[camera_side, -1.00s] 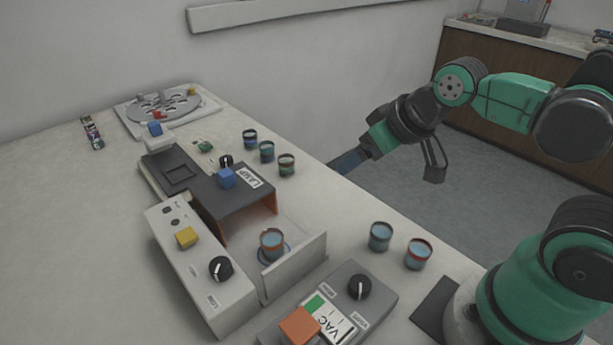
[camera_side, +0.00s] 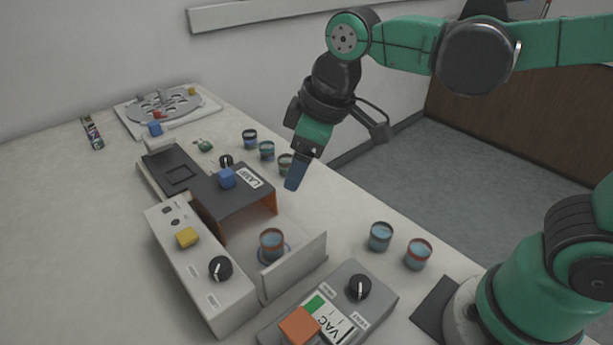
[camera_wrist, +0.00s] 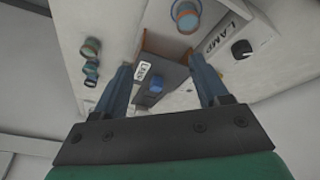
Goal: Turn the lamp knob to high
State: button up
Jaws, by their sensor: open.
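A black knob (camera_side: 220,268) with a white mark sits on a white box (camera_side: 195,262) that also carries a yellow button. In the wrist view a black knob (camera_wrist: 241,49) is at the right, beside lettering that reads LAMP (camera_wrist: 226,36). I cannot read its setting. My gripper (camera_side: 292,185) points down near the right end of the dark cover, up and to the right of the knob and apart from it. In the wrist view its two fingers (camera_wrist: 162,66) are spread with nothing between them.
A dark cover (camera_side: 243,197) with a blue button stands beside the white box. A cup (camera_side: 272,243) stands in front of it, behind a low wall. Two cups (camera_side: 381,236) stand right. A grey VAC panel (camera_side: 382,302) with knob and orange button is at the front.

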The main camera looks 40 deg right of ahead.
jog(key=a+n+g, duration=0.2)
jog(key=a+n, duration=0.2)
jog(key=a, duration=0.3)
jog(key=n+g+h, duration=0.1)
jog(key=n+g, duration=0.1)
jog(key=n, duration=0.3)
send_over(220, 264)
notch_tip(220, 264, down, 3)
jog(key=shift+d, duration=0.1)
jog(key=shift+f, duration=2.8)
grip_shut()
